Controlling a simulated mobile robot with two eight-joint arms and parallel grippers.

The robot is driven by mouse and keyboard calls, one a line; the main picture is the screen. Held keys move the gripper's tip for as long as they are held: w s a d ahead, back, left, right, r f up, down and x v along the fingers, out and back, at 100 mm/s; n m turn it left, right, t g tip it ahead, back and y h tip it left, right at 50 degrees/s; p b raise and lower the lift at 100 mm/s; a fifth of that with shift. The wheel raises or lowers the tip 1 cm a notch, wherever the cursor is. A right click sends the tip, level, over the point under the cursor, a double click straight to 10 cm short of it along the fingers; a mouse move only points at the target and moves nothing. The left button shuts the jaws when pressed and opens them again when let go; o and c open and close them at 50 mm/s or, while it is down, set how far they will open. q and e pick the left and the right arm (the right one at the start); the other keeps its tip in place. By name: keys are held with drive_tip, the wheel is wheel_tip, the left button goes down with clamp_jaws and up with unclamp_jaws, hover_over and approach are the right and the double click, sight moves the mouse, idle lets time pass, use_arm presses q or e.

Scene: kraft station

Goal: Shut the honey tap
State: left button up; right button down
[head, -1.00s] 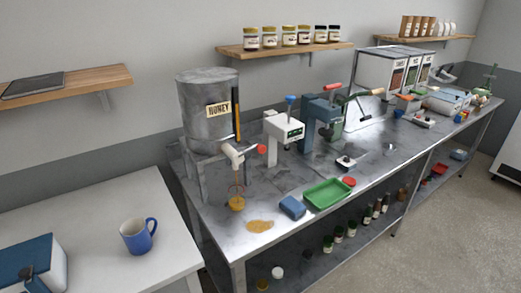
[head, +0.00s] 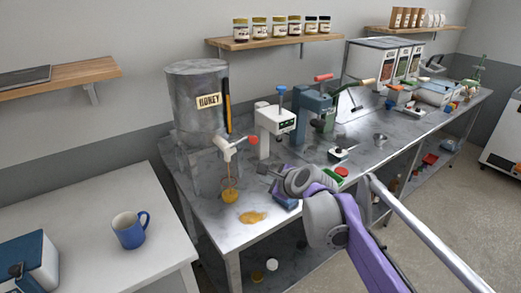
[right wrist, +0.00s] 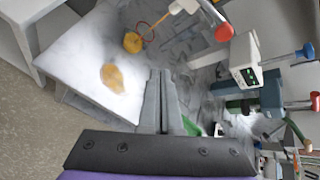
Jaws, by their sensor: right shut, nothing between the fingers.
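The grey metal honey tank (head: 190,105) with a HONEY label stands on the left end of the steel bench. Its pale tap (head: 228,146) juts out low at the front, with a red knob (head: 253,140) to its right. Below hangs a thin orange-brown strand, honey or a wire loop, above a small amber pot (head: 230,194). The right wrist view also shows the red knob (right wrist: 224,33) and pot (right wrist: 133,42). My right gripper (head: 262,170) is shut and empty, right of and lower than the tap, apart from the knob. My left gripper is out of view.
A honey puddle (head: 253,217) lies on the bench before the pot. A white device with a blue knob (head: 276,120) and a blue press (head: 312,108) stand right of the tank. A blue block and green tray are partly hidden behind my right arm.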

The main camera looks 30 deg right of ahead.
drive_tip(key=w+d+r+m+t+h, duration=0.1)
drive_tip(key=w+d+r+m, duration=0.1)
drive_tip(key=d+m, duration=0.3)
drive_tip(key=shift+w+d+r, duration=0.3)
drive_tip(key=shift+d+r, duration=0.05)
drive_tip(key=shift+r, duration=0.15)
drive_tip(key=w+p, duration=0.1)
drive_tip(key=w, duration=0.8)
drive_tip(key=shift+w+a+f, duration=0.2)
drive_tip(key=shift+a+f, duration=0.1)
drive_tip(key=shift+f, duration=0.15)
